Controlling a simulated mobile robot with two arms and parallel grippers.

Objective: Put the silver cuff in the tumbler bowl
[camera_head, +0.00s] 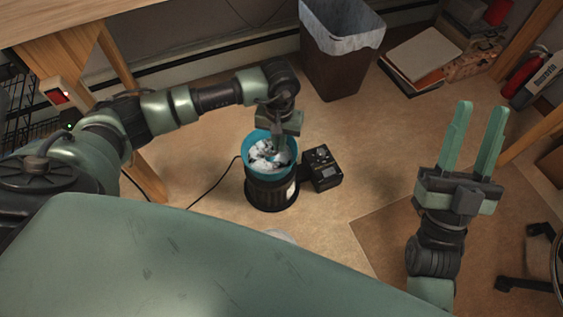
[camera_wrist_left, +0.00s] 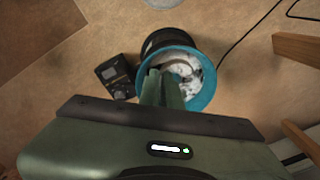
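The tumbler bowl (camera_head: 250,165) is a teal bowl on a dark round base, with white and grey pieces inside. It also shows in the left wrist view (camera_wrist_left: 207,92). My left gripper (camera_head: 276,150) points down into the bowl's mouth. In the left wrist view its fingers (camera_wrist_left: 163,80) are close together over the bowl's near side, and their tips overlap the contents. Whether they hold anything cannot be told. I cannot pick out the silver cuff in either view; it may be hidden by the fingers or among the pieces. My right gripper (camera_head: 480,108) is open and empty, fingers pointing up.
A small black control box (camera_head: 322,169) stands on the floor right beside the bowl's base. A dark bin with a pale liner (camera_head: 341,60) stands behind. Books (camera_head: 425,57) and a red extinguisher (camera_head: 524,74) are at the back right. A black cable (camera_head: 213,188) runs left from the base.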

